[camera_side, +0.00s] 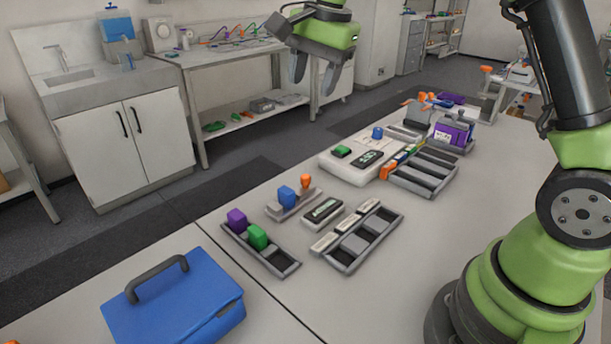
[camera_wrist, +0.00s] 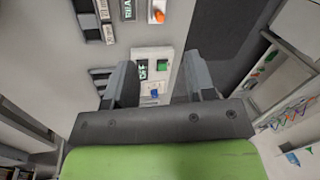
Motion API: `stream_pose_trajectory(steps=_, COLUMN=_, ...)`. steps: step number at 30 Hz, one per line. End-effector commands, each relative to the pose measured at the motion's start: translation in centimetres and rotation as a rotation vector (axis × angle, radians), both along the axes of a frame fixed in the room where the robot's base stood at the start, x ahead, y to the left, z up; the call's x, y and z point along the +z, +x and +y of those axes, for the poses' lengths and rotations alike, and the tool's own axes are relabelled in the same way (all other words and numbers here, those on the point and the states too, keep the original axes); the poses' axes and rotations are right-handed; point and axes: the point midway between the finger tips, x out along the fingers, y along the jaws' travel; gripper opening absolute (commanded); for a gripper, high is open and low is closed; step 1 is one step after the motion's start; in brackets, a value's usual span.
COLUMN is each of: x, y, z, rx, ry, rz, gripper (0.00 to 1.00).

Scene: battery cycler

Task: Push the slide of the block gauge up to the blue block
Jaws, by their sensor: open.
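The block gauge (camera_side: 279,211) is a low grey base in the middle of the bench in the side view. A blue block (camera_side: 288,197) sits on it. The slide, with an orange knob (camera_side: 305,181), stands towards the gauge's far right end, with a small gap to the blue block. An orange knob (camera_wrist: 158,16) also shows at the top edge of the wrist view; the blue block is not clear there. My gripper (camera_side: 315,76) is open and empty, high above and behind the gauge in the side view.
A tray (camera_side: 286,267) with a purple and a green block stands in front of the gauge. A small display unit (camera_side: 323,212) and a slotted tray (camera_side: 350,262) lie to its right. A white cycler (camera_side: 343,170) stands behind. A blue case (camera_side: 170,305) sits front left.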

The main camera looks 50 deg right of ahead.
Motion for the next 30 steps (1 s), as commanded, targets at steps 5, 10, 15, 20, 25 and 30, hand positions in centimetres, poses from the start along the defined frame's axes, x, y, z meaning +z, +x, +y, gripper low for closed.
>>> stream_pose_trajectory(steps=5, x=-6.4, y=4.1, z=-2.3, rx=-0.243, ry=0.019, rz=0.117, gripper=0.50)
stream_pose_trajectory(steps=10, x=-11.6, y=5.8, z=-4.0, rx=-0.431, ry=0.021, rz=0.193, gripper=0.50)
stream_pose_trajectory(steps=15, x=-14.2, y=6.2, z=-4.7, rx=-0.526, ry=0.018, rz=0.225, gripper=0.50)
stream_pose_trajectory(steps=20, x=-15.6, y=6.2, z=-4.8, rx=-0.542, ry=0.017, rz=0.233, gripper=0.50)
stream_pose_trajectory(steps=25, x=-18.5, y=6.2, z=-4.8, rx=-0.540, ry=0.016, rz=0.235, gripper=0.50)
stream_pose_trajectory(steps=30, x=-21.7, y=6.2, z=-4.7, rx=-0.540, ry=0.018, rz=0.233, gripper=0.50)
